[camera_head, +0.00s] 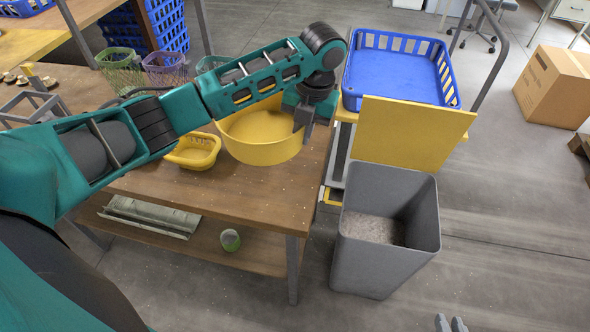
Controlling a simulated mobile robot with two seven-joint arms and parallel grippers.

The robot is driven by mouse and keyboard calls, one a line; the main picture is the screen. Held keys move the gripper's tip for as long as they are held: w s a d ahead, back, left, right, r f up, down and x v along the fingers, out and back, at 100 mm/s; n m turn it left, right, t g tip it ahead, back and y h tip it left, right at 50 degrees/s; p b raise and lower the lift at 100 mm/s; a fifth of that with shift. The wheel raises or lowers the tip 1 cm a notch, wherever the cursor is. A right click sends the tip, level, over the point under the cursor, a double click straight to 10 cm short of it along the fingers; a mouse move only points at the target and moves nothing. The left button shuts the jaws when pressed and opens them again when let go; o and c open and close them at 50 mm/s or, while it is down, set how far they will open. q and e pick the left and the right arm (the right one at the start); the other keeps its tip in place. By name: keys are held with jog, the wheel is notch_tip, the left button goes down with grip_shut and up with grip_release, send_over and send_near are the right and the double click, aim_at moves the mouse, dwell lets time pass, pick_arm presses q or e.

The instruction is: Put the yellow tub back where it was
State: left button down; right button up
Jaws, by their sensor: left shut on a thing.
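The large round yellow tub (262,152) is at the right end of the wooden table, upright or nearly so. My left gripper (303,122) is shut on its right rim, pointing down. My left arm passes over the tub and hides part of its far rim and inside. I cannot tell whether the tub's base touches the table. Two grey fingertips of my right gripper (450,323) show at the bottom edge, away from the table; their opening is unclear.
A small yellow basket (206,160) sits just left of the tub on the wooden table (225,203). Green and purple baskets stand behind my arm. A grey bin (365,262), a yellow panel (412,133) and a blue crate (448,82) are to the right.

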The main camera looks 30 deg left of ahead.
aim_at(299, 181)
pick_arm(q)
notch_tip(299, 181, down, 13)
jog(key=shift+r+b, duration=0.1)
jog(key=shift+b, duration=0.7)
jog(key=c, duration=1.2)
grip_release()
jog(key=r, duration=0.4)
jog(key=d+r+p, duration=0.1)
jog(key=r, duration=0.7)
jog(key=shift+w+d+p, duration=0.1)
jog(key=shift+d+p, duration=0.25)
jog(key=shift+d, duration=0.05)
